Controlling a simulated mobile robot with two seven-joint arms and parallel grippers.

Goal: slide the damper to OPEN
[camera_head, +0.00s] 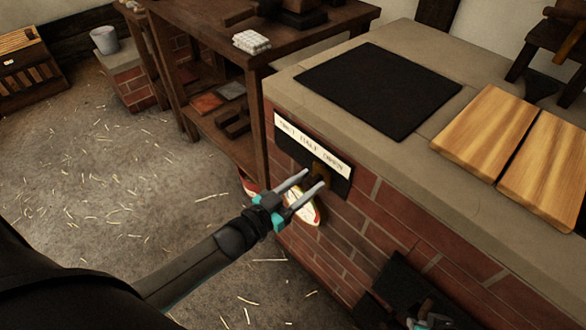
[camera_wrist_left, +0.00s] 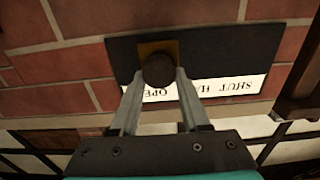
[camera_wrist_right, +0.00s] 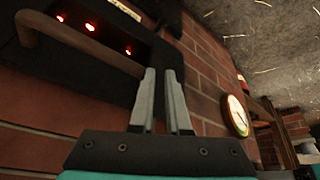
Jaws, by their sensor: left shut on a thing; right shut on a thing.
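The damper is a dark round knob (camera_wrist_left: 159,70) on a small brass-coloured slider plate (camera_wrist_left: 150,47), set in a black panel (camera_wrist_left: 215,48) on the brick front. A white label reads SHUT, HALF, OPEN (camera_head: 310,146); in the left wrist view it is upside down. The knob is beside the word OPEN. My left gripper (camera_head: 306,186) is shut on the knob, one finger on each side. My right gripper (camera_wrist_right: 163,75) is low at the brick front, against a dark fire door (camera_wrist_right: 85,40). It is shut on that door's brown bar handle (camera_wrist_right: 75,40); the exact grip is partly hidden.
The stone top (camera_head: 420,60) holds a black plate (camera_head: 375,88) and wooden boards (camera_head: 487,123). A wooden bench (camera_head: 200,60) stands behind; straw-strewn floor (camera_head: 120,170) lies open at left.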

